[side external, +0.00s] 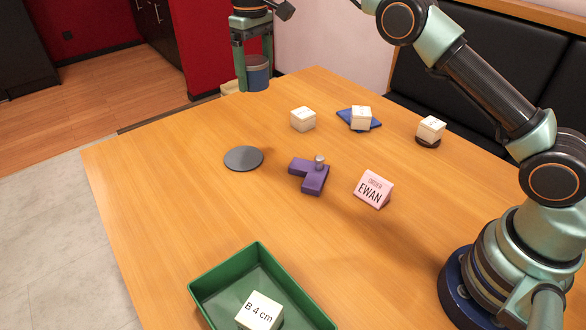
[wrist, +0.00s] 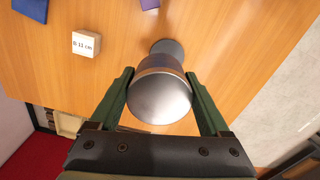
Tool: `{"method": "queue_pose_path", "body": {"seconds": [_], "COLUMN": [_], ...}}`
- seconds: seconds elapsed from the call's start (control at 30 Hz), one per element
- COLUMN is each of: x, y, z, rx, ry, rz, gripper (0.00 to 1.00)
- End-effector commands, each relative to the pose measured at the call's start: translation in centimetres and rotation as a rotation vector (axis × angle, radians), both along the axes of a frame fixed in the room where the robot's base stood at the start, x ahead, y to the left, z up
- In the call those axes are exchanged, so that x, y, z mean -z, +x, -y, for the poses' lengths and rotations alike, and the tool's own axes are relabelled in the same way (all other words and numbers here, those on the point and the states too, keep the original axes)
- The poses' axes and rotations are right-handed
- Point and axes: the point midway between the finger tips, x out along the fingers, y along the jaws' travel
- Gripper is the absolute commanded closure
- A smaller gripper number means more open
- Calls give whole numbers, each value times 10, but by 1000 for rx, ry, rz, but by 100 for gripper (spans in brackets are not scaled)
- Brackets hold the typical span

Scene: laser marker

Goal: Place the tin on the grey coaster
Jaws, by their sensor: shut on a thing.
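The tin (side external: 258,74) is a blue-grey cylinder held upright between the fingers of my gripper (side external: 254,78), up in the air near the table's back edge in the side view. In the wrist view my gripper (wrist: 160,78) is shut around the tin (wrist: 158,98), whose pale round top faces the camera. The grey coaster (side external: 243,158) is a flat, bare disc on the table, lower in the side view than the tin and apart from it. In the wrist view the grey coaster (wrist: 168,47) shows just beyond the tin, which partly hides it.
A white block (side external: 303,119) stands near the coaster. A purple angled piece with a knob (side external: 310,177) and a pink name sign (side external: 373,189) lie to its right. White blocks sit on a blue mat (side external: 374,124) and a dark disc (side external: 428,142). A green tray (side external: 208,292) is in front.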

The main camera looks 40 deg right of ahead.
Motion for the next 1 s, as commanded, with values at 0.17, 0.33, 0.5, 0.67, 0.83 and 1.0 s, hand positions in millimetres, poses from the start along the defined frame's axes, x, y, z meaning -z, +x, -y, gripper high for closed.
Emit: {"method": "queue_pose_path", "body": {"seconds": [0.17, 0.33, 0.5, 0.67, 0.83, 1.0], "x": [6, 20, 53, 93, 133, 158], "y": [5, 6, 5, 4, 5, 5], "z": [-3, -3, -3, -3, -3, -3], "rx": [54, 64, 63, 62, 62, 61], "ry": [0, 0, -1, -1, -1, 0], "rz": [1, -1, -4, -3, -2, 1], "gripper": [94, 94, 94, 94, 94, 94]}}
